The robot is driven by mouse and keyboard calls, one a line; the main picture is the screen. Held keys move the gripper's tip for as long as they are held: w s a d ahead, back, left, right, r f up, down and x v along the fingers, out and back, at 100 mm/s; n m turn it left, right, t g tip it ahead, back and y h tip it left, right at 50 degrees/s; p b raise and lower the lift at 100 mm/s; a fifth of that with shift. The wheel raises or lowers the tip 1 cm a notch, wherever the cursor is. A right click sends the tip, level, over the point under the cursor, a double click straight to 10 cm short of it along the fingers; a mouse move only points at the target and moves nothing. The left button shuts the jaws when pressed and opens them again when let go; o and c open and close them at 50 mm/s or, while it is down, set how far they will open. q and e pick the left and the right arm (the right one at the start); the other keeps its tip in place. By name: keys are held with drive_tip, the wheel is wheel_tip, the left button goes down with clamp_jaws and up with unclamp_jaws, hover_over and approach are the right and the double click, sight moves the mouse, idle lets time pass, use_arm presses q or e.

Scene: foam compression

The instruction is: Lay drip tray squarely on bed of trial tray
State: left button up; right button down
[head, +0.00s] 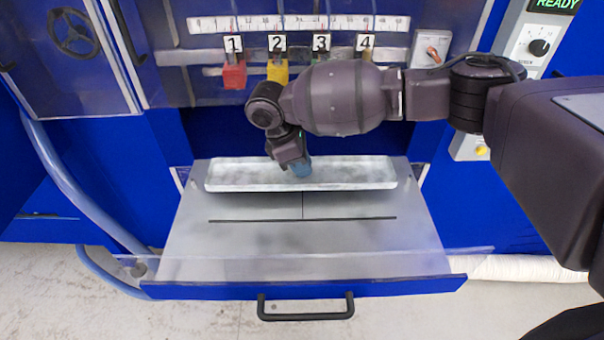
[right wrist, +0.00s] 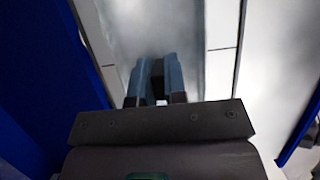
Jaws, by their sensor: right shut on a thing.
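The drip tray (head: 235,176) is a long, shallow, whitish tray with a low rim. It lies crosswise over the rear of the trial tray's grey bed (head: 250,243), roughly parallel to the bed's dark line. I cannot tell whether it touches the bed all along. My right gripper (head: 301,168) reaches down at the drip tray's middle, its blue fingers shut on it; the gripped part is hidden. In the right wrist view the blue fingers (right wrist: 155,80) are close together over the drip tray's grey floor (right wrist: 170,30). My left gripper is not in view.
The trial tray's blue front (head: 200,291) has a dark handle (head: 306,307), and clear side walls flank the bed. The bed's front half is bare. Numbered coloured tags, including a red one (head: 234,75), hang on the machine behind. A control panel (head: 535,38) stands at right.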

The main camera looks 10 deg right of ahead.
drive_tip(key=shift+f, duration=1.55)
drive_tip(key=shift+f, duration=0.1)
drive_tip(key=c, duration=1.2)
unclamp_jaws()
drive_tip(key=shift+o, duration=0.2)
drive_tip(key=v, duration=1.2)
